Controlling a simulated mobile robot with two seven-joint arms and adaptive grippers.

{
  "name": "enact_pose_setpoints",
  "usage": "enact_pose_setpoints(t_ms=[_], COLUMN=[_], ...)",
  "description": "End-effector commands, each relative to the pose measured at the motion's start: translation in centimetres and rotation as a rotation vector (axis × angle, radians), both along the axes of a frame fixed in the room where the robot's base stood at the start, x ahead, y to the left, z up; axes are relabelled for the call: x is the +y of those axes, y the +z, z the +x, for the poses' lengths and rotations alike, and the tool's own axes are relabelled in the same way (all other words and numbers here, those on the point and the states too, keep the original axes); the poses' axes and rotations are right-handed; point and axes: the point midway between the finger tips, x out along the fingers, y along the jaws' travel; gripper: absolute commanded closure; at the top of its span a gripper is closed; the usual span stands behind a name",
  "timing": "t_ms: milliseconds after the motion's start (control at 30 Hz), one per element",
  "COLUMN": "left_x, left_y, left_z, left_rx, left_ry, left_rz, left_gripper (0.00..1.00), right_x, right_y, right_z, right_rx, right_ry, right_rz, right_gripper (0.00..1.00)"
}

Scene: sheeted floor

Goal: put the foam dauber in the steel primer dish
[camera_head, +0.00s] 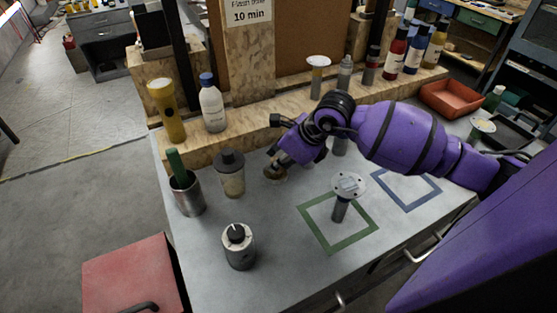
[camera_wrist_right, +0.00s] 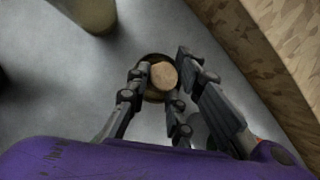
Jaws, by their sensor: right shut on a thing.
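My right gripper (camera_head: 276,170) reaches down to the grey bench top, left of the green square. In the right wrist view its fingers (camera_wrist_right: 163,82) are closed around a small round piece with a beige top, which looks like the foam dauber (camera_wrist_right: 163,75). A dark brown round rim (camera_wrist_right: 150,95) shows around the beige top; I cannot tell whether it belongs to the piece or to a dish beneath. In the head view the fingers mostly hide the piece. I cannot single out the steel primer dish for sure. My left gripper is out of view.
A lidded jar (camera_head: 231,175) stands just left of the gripper. A steel cup (camera_head: 188,198) with a green handle and a black-topped canister (camera_head: 239,248) stand nearer the left edge. A round-topped post (camera_head: 341,206) stands in the green square. Bottles line the wooden ledge (camera_head: 270,115).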

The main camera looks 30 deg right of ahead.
Motion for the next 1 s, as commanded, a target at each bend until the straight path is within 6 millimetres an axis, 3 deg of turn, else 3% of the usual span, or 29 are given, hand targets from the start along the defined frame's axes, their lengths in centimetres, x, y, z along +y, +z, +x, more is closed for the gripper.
enact_pose_setpoints(t_ms=[133,167,300,700,1000], left_x=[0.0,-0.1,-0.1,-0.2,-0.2], left_y=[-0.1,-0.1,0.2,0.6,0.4], left_z=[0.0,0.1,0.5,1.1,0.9], left_rx=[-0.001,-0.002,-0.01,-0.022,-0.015], left_ry=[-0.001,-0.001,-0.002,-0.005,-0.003], left_rz=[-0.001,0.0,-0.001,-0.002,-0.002], left_gripper=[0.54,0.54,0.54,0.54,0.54], right_x=[0.0,0.0,0.0,-0.1,-1.6], right_y=[-0.3,-0.4,-0.2,0.5,5.4], right_z=[0.0,0.0,0.0,-0.2,-2.9], right_rx=[0.001,0.002,0.0,-0.001,-0.001], right_ry=[0.0,0.0,0.001,0.0,0.001], right_rz=[0.0,0.001,0.001,0.0,-0.003], right_gripper=[1.0,0.78,0.6,0.6,0.6])
